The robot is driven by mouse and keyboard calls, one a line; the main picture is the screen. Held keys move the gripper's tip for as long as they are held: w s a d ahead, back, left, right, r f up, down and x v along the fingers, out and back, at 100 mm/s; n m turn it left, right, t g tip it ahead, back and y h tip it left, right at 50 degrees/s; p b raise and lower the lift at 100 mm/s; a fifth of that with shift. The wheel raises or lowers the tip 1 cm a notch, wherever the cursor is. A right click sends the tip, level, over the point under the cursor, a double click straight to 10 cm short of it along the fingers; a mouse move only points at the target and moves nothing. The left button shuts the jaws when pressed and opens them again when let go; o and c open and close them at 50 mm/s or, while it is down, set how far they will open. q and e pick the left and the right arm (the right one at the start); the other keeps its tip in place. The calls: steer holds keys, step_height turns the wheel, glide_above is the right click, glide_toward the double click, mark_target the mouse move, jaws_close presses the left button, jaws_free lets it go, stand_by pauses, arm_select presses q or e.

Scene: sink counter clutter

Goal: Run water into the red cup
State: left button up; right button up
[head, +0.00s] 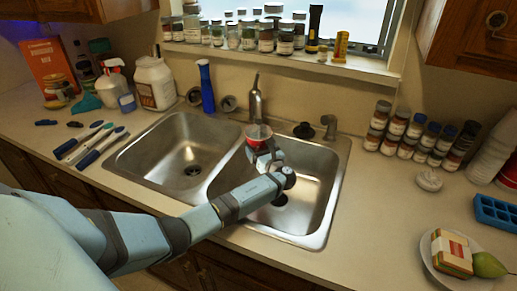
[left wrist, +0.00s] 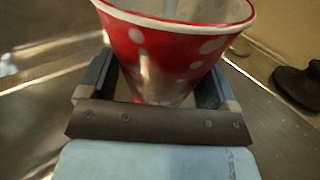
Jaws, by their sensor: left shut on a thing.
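The red cup (head: 258,132) has a white rim and white dots. It is held upright or nearly so, at the spout end of the sink faucet (head: 256,100). My left gripper (head: 264,147) is shut on the cup above the right sink basin (head: 310,195). I cannot tell whether water is running or is in the cup. My right gripper is not in view.
A dark round fitting (head: 303,130) and a small tap-like fitting (head: 329,127) stand right of the faucet. Jars line the windowsill and right counter. A plate (head: 430,262) holds food at right.

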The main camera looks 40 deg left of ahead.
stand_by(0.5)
arm_select(q)
steer(key=s+d+p, duration=0.3)
steer(key=s+p, duration=0.3)
steer(key=s, duration=0.1)
steer(key=shift+d, duration=0.2)
steer(key=shift+p, duration=0.3)
stand_by(0.4)
steer(key=s+r+p, duration=0.1)
steer(key=d+r+p, duration=0.1)
steer(key=r+p, duration=0.1)
steer(key=s+r+p, duration=0.1)
steer(key=r+p, duration=0.1)
steer(key=shift+s+d, duration=0.15)
steer(key=shift+s, duration=0.15)
stand_by(0.3)
